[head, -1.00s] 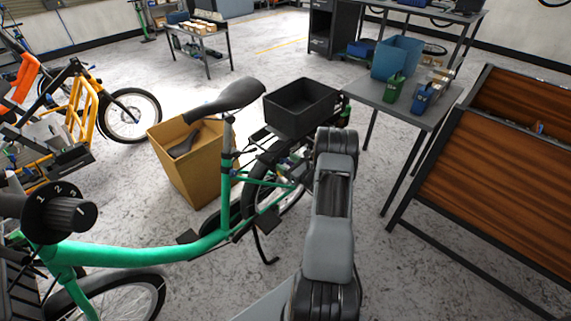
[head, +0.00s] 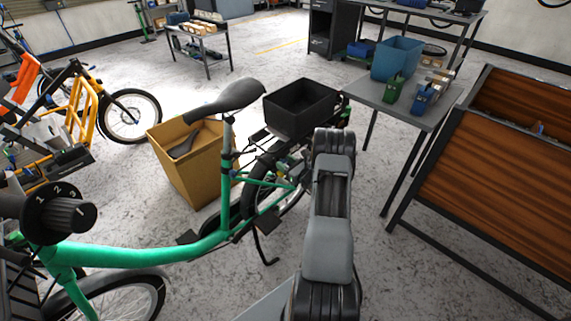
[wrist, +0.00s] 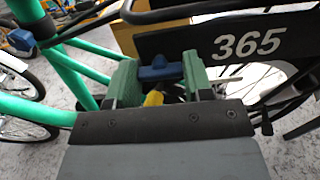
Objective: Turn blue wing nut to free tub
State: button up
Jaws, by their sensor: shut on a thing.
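The blue wing nut (wrist: 160,69) shows in the wrist view, between the green fingers of my gripper (wrist: 160,80). The gripper is shut on it. The nut's wings lie roughly crosswise between the fingers. A small yellow part (wrist: 153,98) shows just below the nut. The black tub (head: 300,108) sits on the rear rack of the green bike, behind the saddle, in the head view. In that view my arm hides the gripper and nut.
The green bike (head: 150,252) stands close in front. A cardboard box (head: 193,178) is beyond its frame. A grey table (head: 380,95) with bins and a wood-panelled cart (head: 500,175) stand at right. A black panel marked 365 (wrist: 235,42) is beside the gripper.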

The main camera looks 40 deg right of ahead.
jog(key=shift+f+b, duration=0.1)
jog(key=shift+b, duration=0.2)
jog(key=n+b, duration=0.4)
jog(key=shift+f, duration=0.2)
jog(key=n+b, duration=1.3)
jog(key=b, duration=0.6)
jog(key=shift+r+n+b, duration=0.15)
jog(key=shift+n+b, duration=0.25)
jog(key=shift+r, duration=0.1)
